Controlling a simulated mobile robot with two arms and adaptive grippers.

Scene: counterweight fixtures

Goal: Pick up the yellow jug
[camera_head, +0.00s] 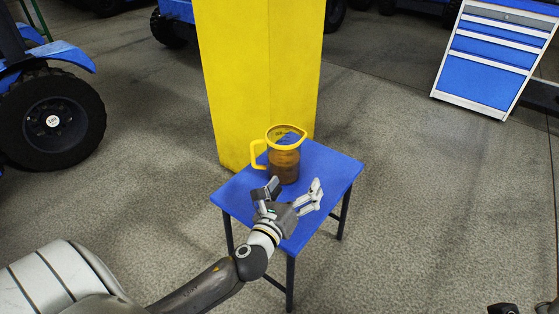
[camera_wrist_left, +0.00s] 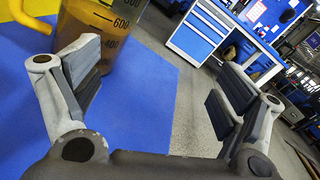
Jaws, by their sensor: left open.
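The yellow jug (camera_head: 284,162) stands upright on the small blue table (camera_head: 335,170). It has a yellow rim, a yellow handle on its left side and a see-through brownish body. My left gripper (camera_head: 294,187) is open and empty, just on the near side of the jug, its fingers spread. In the left wrist view the graduated jug (camera_wrist_left: 112,22) is at the upper left, partly hidden behind one finger and not between the fingers. Dark tips at the bottom right edge of the head view look like my right gripper (camera_head: 525,308), mostly cut off.
A tall yellow pillar (camera_head: 255,75) stands close behind the table. A blue and white drawer cabinet (camera_head: 492,55) is at the upper right. A blue tractor's wheel (camera_head: 50,118) is at the left. The grey floor right of the table is clear.

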